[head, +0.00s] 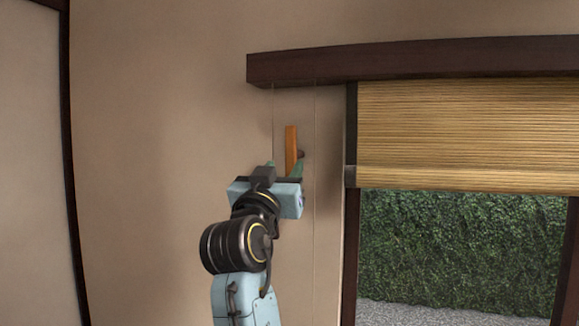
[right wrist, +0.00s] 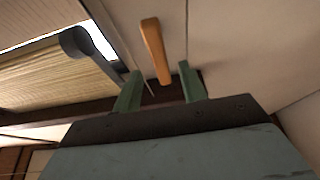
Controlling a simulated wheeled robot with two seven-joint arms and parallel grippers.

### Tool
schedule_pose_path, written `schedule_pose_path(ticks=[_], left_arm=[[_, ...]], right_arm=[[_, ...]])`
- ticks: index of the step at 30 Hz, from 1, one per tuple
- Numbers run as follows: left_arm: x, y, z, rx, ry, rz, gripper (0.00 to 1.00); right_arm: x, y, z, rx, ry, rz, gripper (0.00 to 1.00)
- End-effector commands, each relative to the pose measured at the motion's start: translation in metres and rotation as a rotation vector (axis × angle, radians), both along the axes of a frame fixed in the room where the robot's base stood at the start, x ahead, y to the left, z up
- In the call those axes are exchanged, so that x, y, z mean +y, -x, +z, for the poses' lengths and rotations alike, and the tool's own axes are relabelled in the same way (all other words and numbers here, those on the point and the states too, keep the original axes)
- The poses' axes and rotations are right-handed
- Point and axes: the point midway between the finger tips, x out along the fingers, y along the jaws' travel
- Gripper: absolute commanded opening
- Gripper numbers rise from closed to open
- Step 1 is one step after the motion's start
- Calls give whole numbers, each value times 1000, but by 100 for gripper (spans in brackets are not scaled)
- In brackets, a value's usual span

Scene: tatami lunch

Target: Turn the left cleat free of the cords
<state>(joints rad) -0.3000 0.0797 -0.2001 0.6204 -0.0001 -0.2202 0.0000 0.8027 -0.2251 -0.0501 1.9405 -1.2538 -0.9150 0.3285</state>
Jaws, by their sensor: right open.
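One wooden cleat (head: 291,145), an orange-brown bar, stands upright against the beige wall, left of the window. A small dark peg (head: 301,154) shows at its right side. Thin pale cords (head: 315,120) hang down the wall on both sides of the cleat; whether any touches it cannot be made out. My right gripper (head: 284,168) is open just below and in front of the cleat, partly hiding its lower end. In the right wrist view the cleat (right wrist: 153,48) lies beyond and between the two green fingers (right wrist: 160,84), with nothing gripped. My left gripper is out of view.
A dark wooden beam (head: 400,64) runs above the cleat and window. A woven blind (head: 465,130) hangs partly lowered at the right, with a dark window post (head: 350,250) beside it. The wall left of my arm is bare.

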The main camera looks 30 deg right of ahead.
Motion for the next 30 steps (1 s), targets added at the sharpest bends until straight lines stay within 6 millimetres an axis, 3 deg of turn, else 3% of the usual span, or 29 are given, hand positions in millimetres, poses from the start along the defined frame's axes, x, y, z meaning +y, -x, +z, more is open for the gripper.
schedule_pose_path(ticks=[3,9,30], left_arm=[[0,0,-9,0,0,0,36],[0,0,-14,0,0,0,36],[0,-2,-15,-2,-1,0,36]], right_arm=[[18,15,-12,0,-1,3,42],[34,29,-20,1,-1,1,42],[37,33,-20,0,0,-1,42]])
